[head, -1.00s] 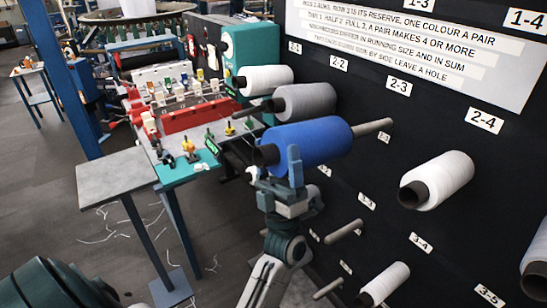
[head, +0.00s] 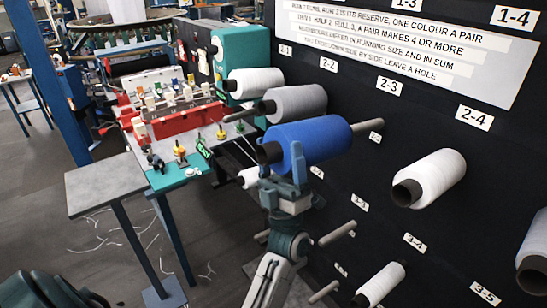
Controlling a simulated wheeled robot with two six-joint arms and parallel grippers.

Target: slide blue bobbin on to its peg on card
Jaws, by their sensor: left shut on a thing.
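The blue bobbin (head: 312,139) is held out in front of the black card in the middle of the head view, with its dark core end facing lower left. My left gripper (head: 284,165) is shut on the core at that near end. A bare pale peg (head: 370,127) below the 2-3 label (head: 390,85) shows beyond the bobbin's far end, roughly in line with it. The peg's tip is hidden, so I cannot tell whether it is inside the bobbin or behind it. My right gripper is not in view.
A grey bobbin (head: 293,103) and a white bobbin (head: 255,82) sit close by at upper left. Another white bobbin (head: 435,178) is at right under 2-4. A bare peg (head: 337,233) sticks out below. A small grey table (head: 105,184) stands at left.

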